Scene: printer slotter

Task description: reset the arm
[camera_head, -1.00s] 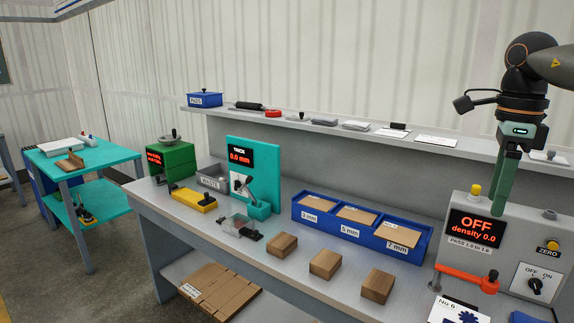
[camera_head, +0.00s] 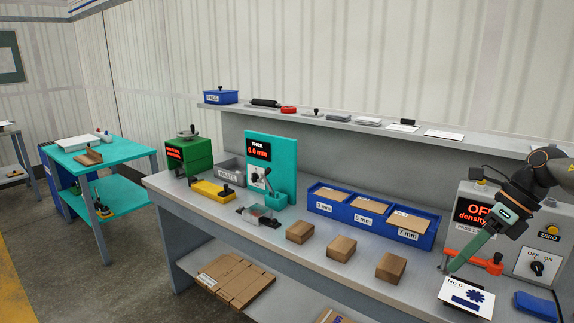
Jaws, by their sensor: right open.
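My right gripper (camera_head: 447,270) comes in from the right and points down and to the left. It is over the right end of the bench, in front of the grey density meter (camera_head: 468,197), and covers part of its red display. Its jaws hold nothing that I can see. The fingertips are close to the orange lever (camera_head: 488,263) and the No 6 card (camera_head: 466,297); I cannot tell whether they touch anything. My left gripper is not in view.
Three wooden blocks (camera_head: 340,248) stand in front of the blue three-part bin (camera_head: 369,222). The teal thickness gauge (camera_head: 284,170) and green device (camera_head: 190,155) are further left. A shelf (camera_head: 340,122) runs behind. A blue pad (camera_head: 535,306) lies at right.

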